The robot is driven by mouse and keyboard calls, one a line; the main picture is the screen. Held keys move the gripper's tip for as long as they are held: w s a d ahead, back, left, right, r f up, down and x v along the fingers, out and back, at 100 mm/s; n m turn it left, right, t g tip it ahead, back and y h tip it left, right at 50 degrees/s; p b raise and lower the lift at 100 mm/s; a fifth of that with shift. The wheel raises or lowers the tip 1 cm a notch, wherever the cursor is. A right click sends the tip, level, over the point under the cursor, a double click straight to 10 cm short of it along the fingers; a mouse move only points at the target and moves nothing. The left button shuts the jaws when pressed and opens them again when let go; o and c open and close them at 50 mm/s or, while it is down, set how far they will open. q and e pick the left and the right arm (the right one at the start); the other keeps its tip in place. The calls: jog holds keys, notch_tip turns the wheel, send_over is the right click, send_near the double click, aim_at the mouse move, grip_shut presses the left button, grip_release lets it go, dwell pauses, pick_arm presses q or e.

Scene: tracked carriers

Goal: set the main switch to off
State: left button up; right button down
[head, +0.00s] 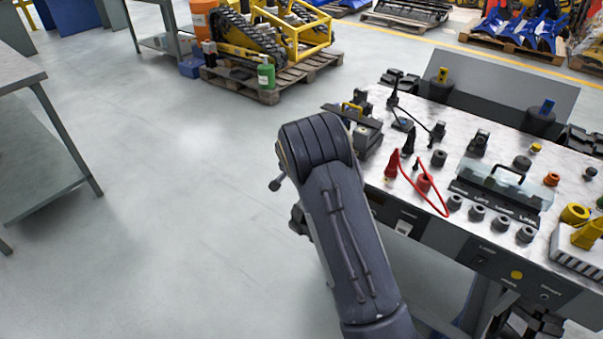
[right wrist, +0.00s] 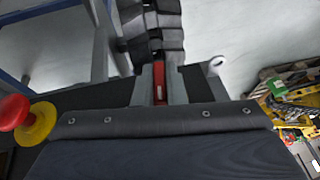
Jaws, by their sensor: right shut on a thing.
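In the right wrist view my right gripper (right wrist: 160,85) is shut on a narrow red handle (right wrist: 159,88), which looks like the main switch's handle. Only a strip of it shows between the two grey fingers, so I cannot tell its set position. A dark panel (right wrist: 85,98) lies behind the fingers. In the head view my right arm reaches to the left end of the control console (head: 460,262), and its gripper and the red handle are hidden. My left gripper is in neither view.
A red knob on a yellow base (right wrist: 38,120) is left of the fingers in the wrist view. The console top holds black and red plugs, a looped red cable (head: 437,205) and a clear-covered box (head: 500,190). A grey workbench (head: 40,120) stands left. The floor between is clear.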

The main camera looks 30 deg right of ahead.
jog(key=shift+g+h+p, duration=0.4)
jog(key=shift+g+p, duration=0.15)
jog(key=shift+g, duration=0.15)
jog(key=c, duration=1.5)
grip_release()
jog(key=shift+v, duration=3.9)
